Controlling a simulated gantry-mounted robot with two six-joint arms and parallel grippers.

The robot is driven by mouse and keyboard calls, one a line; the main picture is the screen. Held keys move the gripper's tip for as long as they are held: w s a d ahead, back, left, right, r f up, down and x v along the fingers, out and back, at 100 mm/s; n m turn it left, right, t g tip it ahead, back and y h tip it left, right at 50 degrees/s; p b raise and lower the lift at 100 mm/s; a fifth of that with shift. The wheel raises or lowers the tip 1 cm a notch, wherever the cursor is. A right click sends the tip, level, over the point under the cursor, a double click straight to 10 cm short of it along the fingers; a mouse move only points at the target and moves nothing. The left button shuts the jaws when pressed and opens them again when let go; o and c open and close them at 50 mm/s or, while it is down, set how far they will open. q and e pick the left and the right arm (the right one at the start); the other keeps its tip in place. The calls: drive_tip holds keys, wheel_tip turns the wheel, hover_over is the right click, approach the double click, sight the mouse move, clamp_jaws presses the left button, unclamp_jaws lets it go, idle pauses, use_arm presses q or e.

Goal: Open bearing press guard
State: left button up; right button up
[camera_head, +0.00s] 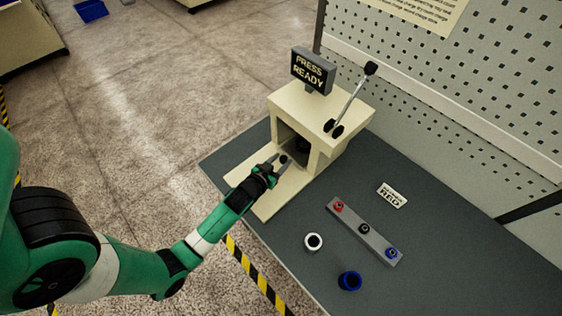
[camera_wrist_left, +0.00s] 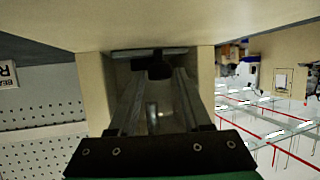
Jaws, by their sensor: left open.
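The cream bearing press (camera_head: 345,108) stands at the back of the grey bench, with a dark square opening in its front. A flat cream panel (camera_head: 270,205) lies level in front of the opening; I cannot tell whether it is the lowered guard or the base. My left gripper (camera_head: 279,160) is open above this panel, its fingers pointing at the opening. In the left wrist view the fingers (camera_wrist_left: 157,90) are apart with nothing held, and the opening's cream side walls (camera_wrist_left: 206,85) show on both sides. A dark round part (camera_wrist_left: 159,66) sits inside. My right gripper is out of view.

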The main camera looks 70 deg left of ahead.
use_arm(q)
drive_tip(key=shift+w+a, duration=0.1)
drive_tip(key=shift+w, duration=0.05)
clamp_jaws()
idle(1.4)
